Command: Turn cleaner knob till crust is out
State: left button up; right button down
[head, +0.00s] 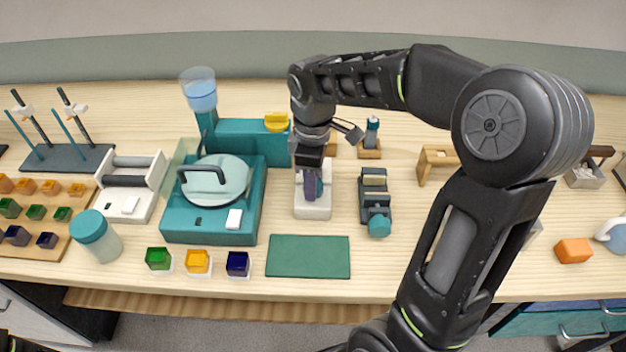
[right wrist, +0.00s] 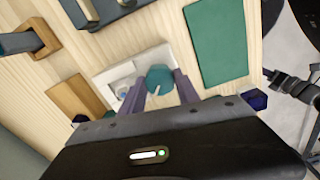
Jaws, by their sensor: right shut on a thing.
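The cleaner is a small white block (head: 313,211) in the middle of the bench, partly covered by my right gripper (head: 312,190) in the head view. In the right wrist view the white cleaner (right wrist: 115,76) carries a teal knob (right wrist: 159,74) with a pale pointer mark. The purple fingers of my right gripper (right wrist: 160,92) are shut on the knob, one on each side. A pale round part shows on the cleaner beside the knob, partly behind a finger. I cannot make out any crust. My left gripper is not in view.
A teal machine with a round lid (head: 252,207) stands left of the cleaner. A dark grey device with a teal knob (head: 374,203) stands close on the right. A green mat (head: 307,257) lies in front, and small coloured cubes sit to its left.

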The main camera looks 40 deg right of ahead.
jog(key=m, duration=0.4)
jog(key=shift+m, duration=0.3)
jog(key=m, duration=0.3)
jog(key=shift+m+b, duration=0.3)
jog(key=shift+b, duration=0.05)
jog(key=m, duration=0.7)
jog(key=shift+b, duration=0.3)
jog(key=m, duration=0.8)
jog(key=shift+b, duration=0.35)
jog(key=m, duration=0.4)
jog(key=shift+m, duration=2)
